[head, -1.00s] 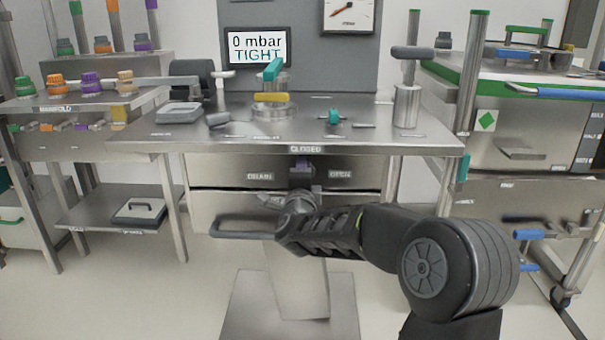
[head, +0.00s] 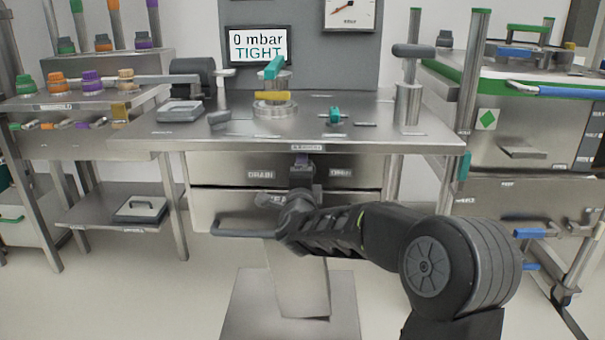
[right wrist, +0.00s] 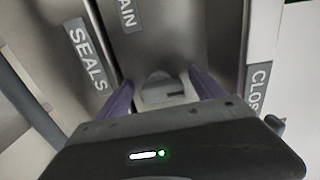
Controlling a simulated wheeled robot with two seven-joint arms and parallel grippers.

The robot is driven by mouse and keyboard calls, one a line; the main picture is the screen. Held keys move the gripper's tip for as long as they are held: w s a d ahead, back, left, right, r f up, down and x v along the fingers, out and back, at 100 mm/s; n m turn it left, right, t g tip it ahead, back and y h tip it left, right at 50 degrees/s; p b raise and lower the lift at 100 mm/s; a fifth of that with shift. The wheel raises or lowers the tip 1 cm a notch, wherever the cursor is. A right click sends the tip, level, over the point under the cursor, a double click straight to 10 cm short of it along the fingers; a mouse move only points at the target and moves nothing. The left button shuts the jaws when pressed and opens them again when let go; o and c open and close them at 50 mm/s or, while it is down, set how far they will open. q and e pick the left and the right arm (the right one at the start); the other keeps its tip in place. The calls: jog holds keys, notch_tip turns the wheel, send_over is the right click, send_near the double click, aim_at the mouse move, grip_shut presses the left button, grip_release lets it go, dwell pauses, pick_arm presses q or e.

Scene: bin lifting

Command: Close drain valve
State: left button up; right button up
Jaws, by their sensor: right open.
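The drain valve's grey handle (right wrist: 163,92) shows in the right wrist view, on the steel front panel beside the DRAIN label (right wrist: 128,12). My right gripper (right wrist: 163,85) has its two purple fingers spread, one on each side of the handle. I cannot tell whether either finger touches it. In the head view my right gripper (head: 302,162) is at the panel under the tabletop edge, between the DRAIN label (head: 260,174) and the OPEN label (head: 341,173). It hides the valve there. The CLOSED label (head: 306,147) is just above. My left gripper is out of view.
The steel bench (head: 370,142) overhangs the panel. Below is a drawer (head: 225,205) with a bar handle (head: 245,234), close under my right wrist. A display (head: 258,46) reads 0 mbar TIGHT. A cart (head: 530,150) stands right and a manifold rack (head: 60,105) left.

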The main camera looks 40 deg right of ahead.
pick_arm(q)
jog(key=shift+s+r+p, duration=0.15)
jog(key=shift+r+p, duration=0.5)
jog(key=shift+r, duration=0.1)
pick_arm(e)
jog(key=v, duration=0.7)
jog(key=shift+s+a, duration=0.2)
